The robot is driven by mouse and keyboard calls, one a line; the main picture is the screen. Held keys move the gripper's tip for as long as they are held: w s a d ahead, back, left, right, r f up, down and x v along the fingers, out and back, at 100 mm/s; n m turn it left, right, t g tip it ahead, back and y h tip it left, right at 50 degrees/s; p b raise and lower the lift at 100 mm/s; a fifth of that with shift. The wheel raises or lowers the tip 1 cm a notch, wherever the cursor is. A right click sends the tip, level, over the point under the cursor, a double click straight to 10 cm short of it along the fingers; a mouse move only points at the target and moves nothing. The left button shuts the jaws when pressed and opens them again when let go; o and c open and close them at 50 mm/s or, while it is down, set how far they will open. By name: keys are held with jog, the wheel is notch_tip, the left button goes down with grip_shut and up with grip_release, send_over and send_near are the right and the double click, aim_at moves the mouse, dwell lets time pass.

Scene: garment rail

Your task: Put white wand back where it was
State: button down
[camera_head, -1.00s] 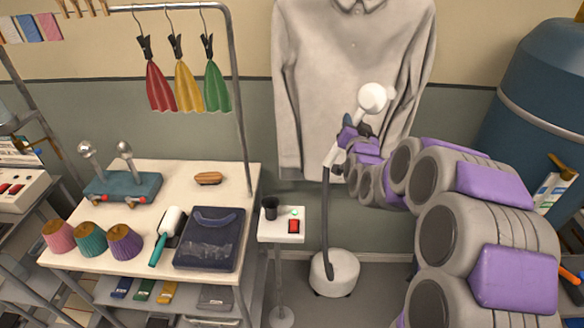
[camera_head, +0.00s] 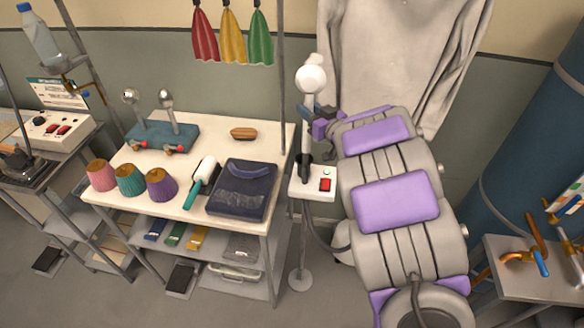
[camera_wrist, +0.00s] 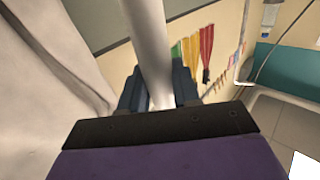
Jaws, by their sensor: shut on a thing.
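The white wand (camera_head: 308,135), with a round white head, stands nearly upright above the small white stand (camera_head: 318,192). My gripper (camera_head: 318,122) is shut on its shaft from the right. In the wrist view, the white shaft (camera_wrist: 148,40) passes between the dark fingers of my gripper (camera_wrist: 160,90). The wand's lower end meets the black cup holder (camera_head: 304,168) on the stand; I cannot tell whether it is seated inside or just in front of it. A grey hose (camera_head: 312,232) hangs below, towards the white base, which is mostly hidden by my arm.
A red switch (camera_head: 325,185) is on the stand beside the holder. The table (camera_head: 225,140) at left holds a folded dark garment (camera_head: 243,190), a lint roller (camera_head: 203,178) and several cones. A grey shirt (camera_head: 400,60) hangs behind my arm. Coloured cloths (camera_head: 232,35) hang at upper left.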

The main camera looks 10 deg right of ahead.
aim_at(308, 139)
jog(key=f+b, duration=0.1)
jog(key=f, duration=0.2)
jog(key=a+f+b, duration=0.1)
jog(key=f, duration=0.2)
jog(key=shift+a+f, duration=0.2)
jog(key=shift+f, duration=0.1)
jog(key=f, duration=0.3)
jog(key=shift+d+f+b, duration=0.1)
jog(key=shift+d+b, duration=0.25)
jog(key=shift+b, duration=0.05)
jog(key=shift+d+f, duration=0.1)
jog(key=shift+f, duration=0.05)
jog(key=c, duration=0.8)
grip_release()
jog(key=shift+a, duration=0.25)
jog(key=shift+d, duration=0.1)
jog(key=shift+d, duration=0.1)
